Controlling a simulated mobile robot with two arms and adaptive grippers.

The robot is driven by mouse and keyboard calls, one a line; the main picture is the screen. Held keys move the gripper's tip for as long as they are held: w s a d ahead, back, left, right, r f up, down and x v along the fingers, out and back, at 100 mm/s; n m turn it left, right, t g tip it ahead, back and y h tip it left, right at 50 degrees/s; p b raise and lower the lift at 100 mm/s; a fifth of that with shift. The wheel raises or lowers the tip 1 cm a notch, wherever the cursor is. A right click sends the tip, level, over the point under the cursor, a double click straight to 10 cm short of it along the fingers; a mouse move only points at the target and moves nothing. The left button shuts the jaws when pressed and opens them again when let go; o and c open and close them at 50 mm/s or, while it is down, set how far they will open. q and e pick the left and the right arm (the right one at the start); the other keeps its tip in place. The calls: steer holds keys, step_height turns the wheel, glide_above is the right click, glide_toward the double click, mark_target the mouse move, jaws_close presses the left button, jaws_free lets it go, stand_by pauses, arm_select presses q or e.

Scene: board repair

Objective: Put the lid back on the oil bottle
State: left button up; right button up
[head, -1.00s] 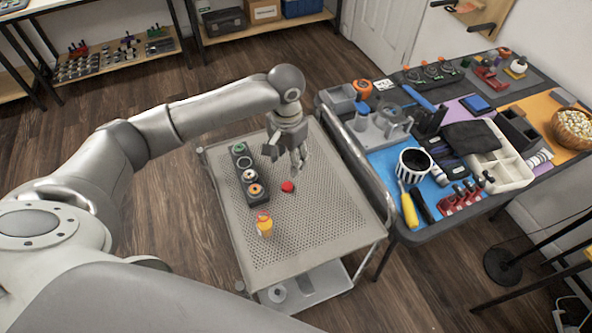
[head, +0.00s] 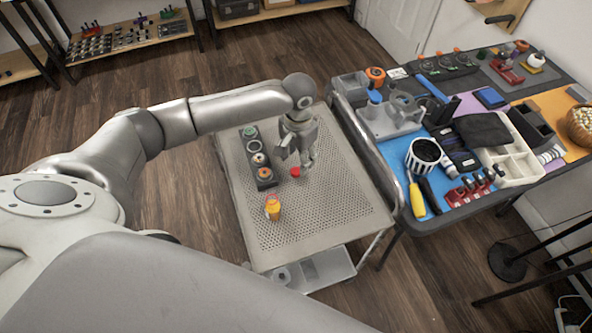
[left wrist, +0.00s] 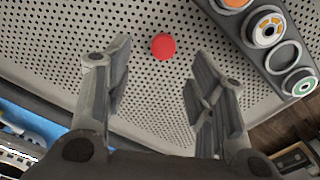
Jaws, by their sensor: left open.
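The red lid (head: 295,172) lies on the perforated top of the cart (head: 330,215). The oil bottle (head: 273,207), small and yellow-orange, stands upright nearer to me on the same top, apart from the lid. My left gripper (head: 300,160) is above the cart just beside the lid, fingers pointing down. In the left wrist view my left gripper (left wrist: 160,95) is open and empty, and the red lid (left wrist: 163,46) lies beyond the fingertips, between their lines. My right gripper is not in view.
A dark holder with several round parts (head: 257,158) stands on the cart left of the lid; it also shows in the left wrist view (left wrist: 262,55). A workbench crowded with tools (head: 440,215) stands close on the right. The cart's right and front areas are clear.

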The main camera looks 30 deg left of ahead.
mark_target(296, 170)
arm_select(q)
steer(key=shift+f, duration=0.2)
steer(key=f, duration=0.4)
steer(key=shift+a+f+p, duration=0.2)
steer(key=shift+f+p, duration=0.15)
steer(key=shift+f, duration=0.05)
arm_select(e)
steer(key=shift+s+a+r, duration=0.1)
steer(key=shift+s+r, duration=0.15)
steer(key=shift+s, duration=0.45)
arm_select(q)
steer(key=c, duration=0.8)
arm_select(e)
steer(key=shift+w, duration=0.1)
